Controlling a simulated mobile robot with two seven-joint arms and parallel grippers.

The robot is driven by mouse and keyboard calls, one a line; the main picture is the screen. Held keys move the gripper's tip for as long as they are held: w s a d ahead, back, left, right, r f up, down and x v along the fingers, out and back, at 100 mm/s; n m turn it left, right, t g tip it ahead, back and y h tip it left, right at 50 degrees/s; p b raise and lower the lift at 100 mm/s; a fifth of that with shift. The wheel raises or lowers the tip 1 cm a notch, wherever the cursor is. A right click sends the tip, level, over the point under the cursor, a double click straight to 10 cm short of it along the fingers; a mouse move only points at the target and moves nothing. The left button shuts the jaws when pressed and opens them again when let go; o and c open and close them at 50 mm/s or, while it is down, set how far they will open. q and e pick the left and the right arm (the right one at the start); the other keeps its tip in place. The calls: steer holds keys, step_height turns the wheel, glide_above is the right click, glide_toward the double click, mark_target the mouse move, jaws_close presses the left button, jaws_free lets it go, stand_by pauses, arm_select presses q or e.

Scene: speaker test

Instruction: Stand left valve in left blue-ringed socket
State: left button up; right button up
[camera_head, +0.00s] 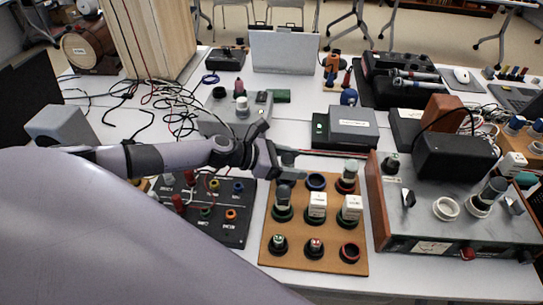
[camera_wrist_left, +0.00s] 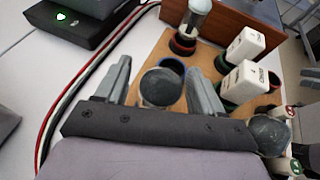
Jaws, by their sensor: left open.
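My left gripper (camera_head: 294,163) is open over the back left corner of the brown socket board (camera_head: 325,262). In the left wrist view its fingers (camera_wrist_left: 158,68) stand on either side of a grey-topped valve (camera_wrist_left: 161,88). I cannot tell whether they touch it. The valve looks upright, but its foot and any ring under it are hidden. The blue-ringed socket (camera_head: 316,181) right of it shows in the head view, and its blue rim (camera_wrist_left: 177,65) shows behind the valve. A second dark valve (camera_head: 283,194) stands in front, in a green-ringed socket.
A glass-topped valve (camera_head: 349,172) stands in a red-ringed socket. Two white blocks (camera_head: 317,204) stand in sockets mid-board. A red-ringed socket (camera_head: 349,252) at front right looks empty. A wood-sided instrument (camera_head: 450,205) stands right; a black jack panel (camera_head: 232,233) lies left.

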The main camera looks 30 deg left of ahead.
arm_select(q)
steer(key=shift+b+v, duration=0.55)
steer(key=shift+v, duration=5.45)
